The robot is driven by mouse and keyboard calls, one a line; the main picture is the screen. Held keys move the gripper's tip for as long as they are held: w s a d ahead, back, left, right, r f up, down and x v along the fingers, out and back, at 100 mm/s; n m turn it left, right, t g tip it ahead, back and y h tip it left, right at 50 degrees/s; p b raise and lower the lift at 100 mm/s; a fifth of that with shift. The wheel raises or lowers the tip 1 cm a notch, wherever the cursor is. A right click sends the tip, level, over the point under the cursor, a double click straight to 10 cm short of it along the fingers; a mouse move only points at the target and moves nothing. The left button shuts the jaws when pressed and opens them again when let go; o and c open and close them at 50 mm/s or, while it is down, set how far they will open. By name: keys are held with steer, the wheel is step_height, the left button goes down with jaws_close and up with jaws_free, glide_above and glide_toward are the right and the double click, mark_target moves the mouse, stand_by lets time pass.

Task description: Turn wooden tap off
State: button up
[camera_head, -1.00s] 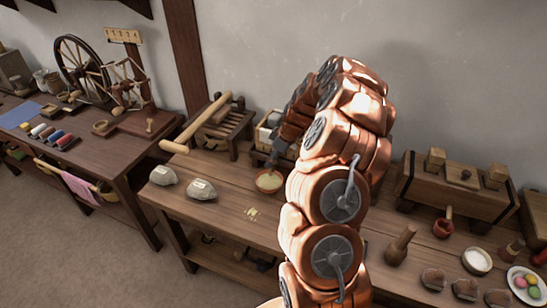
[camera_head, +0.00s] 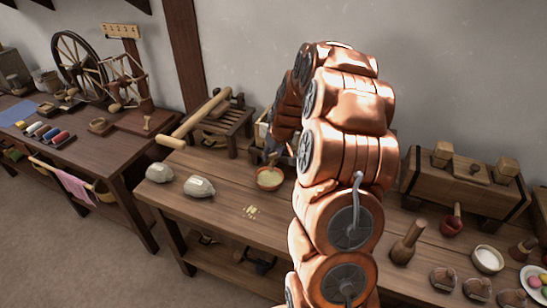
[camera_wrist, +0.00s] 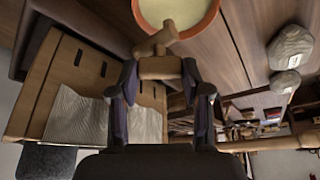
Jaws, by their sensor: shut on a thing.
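In the wrist view the wooden tap (camera_wrist: 160,67) is a pale T-shaped piece with a rounded knob end, just beside the bowl's rim. My gripper (camera_wrist: 159,72) is shut on its crosspiece, one finger on each side. The tap joins the region of a slotted wooden box (camera_wrist: 75,62), but the joint is not clear. A terracotta bowl (camera_head: 269,178) with pale yellow contents sits close by on the bench; it also shows in the wrist view (camera_wrist: 214,18). In the head view my gripper (camera_head: 277,155) is small and partly hidden, and the tap cannot be made out.

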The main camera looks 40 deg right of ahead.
steer(key=m+h+b, duration=0.1)
steer(key=m, duration=0.1)
steer(key=m+h+b, duration=0.1)
steer(key=m, duration=0.2)
steer(key=shift+a+f+m+g, duration=0.1)
steer(key=shift+m+g, duration=0.2)
steer(key=m+g+b, duration=0.1)
steer(key=m, duration=0.2)
steer(key=shift+w+h, duration=0.1)
steer(key=shift+h, duration=0.3)
steer(key=shift+m+h+b, duration=0.3)
steer(key=shift+m+b, duration=0.25)
steer(key=shift+m, duration=0.65)
steer(key=o, duration=1.2)
steer(key=shift+a, duration=0.1)
steer(key=shift+c, duration=0.2)
steer(key=shift+r, duration=0.25)
steer(key=v, duration=1.1)
steer(key=shift+w+r, duration=0.25)
steer(key=shift+r, duration=0.2)
steer(key=shift+a, duration=0.15)
